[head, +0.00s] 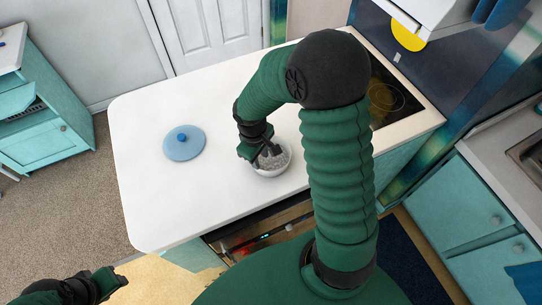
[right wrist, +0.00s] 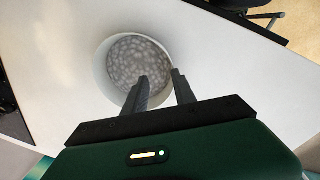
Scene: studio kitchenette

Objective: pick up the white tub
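The white tub (head: 285,167) is a round bowl with grey speckled contents, standing on the white counter. It also shows in the right wrist view (right wrist: 103,62). My right gripper (head: 270,155) reaches down over the tub from its left side. In the right wrist view its two fingers (right wrist: 160,76) are apart, one over the inside of the tub and the other by its right rim. Whether they touch the wall I cannot tell. My left gripper (head: 118,279) is at the bottom left, away from the counter, with its fingers apart and empty.
A blue round lid (head: 184,145) with a darker knob lies on the counter (head: 160,205), left of the tub. A dark cooktop (head: 393,95) is at the right end.

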